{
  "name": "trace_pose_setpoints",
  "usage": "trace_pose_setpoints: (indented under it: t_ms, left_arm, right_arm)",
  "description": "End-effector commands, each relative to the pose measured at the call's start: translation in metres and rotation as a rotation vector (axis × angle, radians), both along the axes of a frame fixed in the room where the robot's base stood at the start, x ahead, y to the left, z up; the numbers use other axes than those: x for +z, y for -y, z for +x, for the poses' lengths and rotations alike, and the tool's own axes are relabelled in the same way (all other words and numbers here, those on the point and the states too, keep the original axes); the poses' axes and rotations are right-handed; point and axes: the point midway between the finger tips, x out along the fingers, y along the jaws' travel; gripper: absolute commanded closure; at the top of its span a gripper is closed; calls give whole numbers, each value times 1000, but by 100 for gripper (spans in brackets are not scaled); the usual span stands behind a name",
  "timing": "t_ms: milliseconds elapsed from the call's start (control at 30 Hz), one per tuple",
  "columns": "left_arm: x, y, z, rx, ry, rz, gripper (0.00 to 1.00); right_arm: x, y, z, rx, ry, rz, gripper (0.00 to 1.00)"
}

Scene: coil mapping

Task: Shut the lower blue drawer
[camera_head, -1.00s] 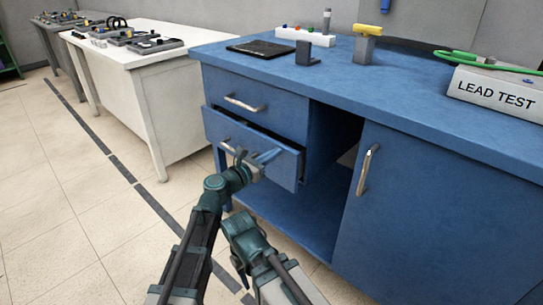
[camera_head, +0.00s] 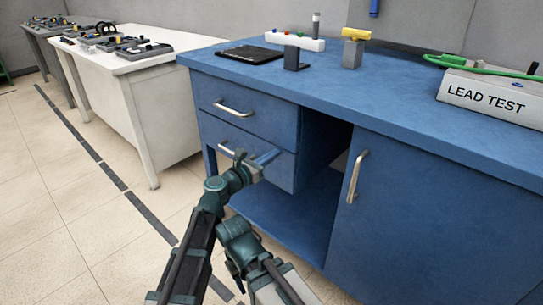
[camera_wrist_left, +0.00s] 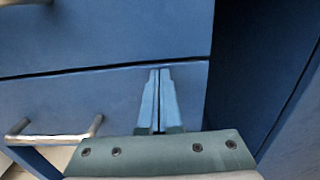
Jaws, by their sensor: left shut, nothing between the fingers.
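The lower blue drawer (camera_head: 282,172) is in the left part of the blue bench, and its front looks flush with the upper drawer front. In the left wrist view its front (camera_wrist_left: 95,100) lies below a thin dark seam, with its metal handle (camera_wrist_left: 55,135) at lower left. My left gripper (camera_head: 275,156) is shut and empty, its fingertips at the drawer front to the right of the handle. In the left wrist view the closed fingers (camera_wrist_left: 160,75) reach to just below the seam; I cannot tell if they touch.
The upper drawer (camera_head: 245,112) is shut above. An open recess (camera_head: 325,145) and a door with a vertical handle (camera_head: 356,175) are to the right. A LEAD TEST box (camera_head: 488,98) sits on the bench. A white table (camera_head: 135,85) stands left, with clear floor in front.

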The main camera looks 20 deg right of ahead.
Motion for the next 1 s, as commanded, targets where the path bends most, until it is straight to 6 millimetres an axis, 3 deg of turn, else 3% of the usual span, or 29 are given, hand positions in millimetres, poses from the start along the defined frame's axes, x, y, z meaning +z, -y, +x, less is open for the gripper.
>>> trace_pose_setpoints:
  t_ms: [167, 600, 1000]
  left_arm:
    - [1, -19, -19, 1, -1, -3, 100]
    - [0, -91, -70, 3, 0, 0, 100]
    - [0, -107, -79, 0, 0, 0, 100]
  right_arm:
    - [0, 0, 0, 0, 0, 0, 50]
    - [0, 0, 0, 0, 0, 0, 50]
    - [0, 0, 0, 0, 0, 0, 50]
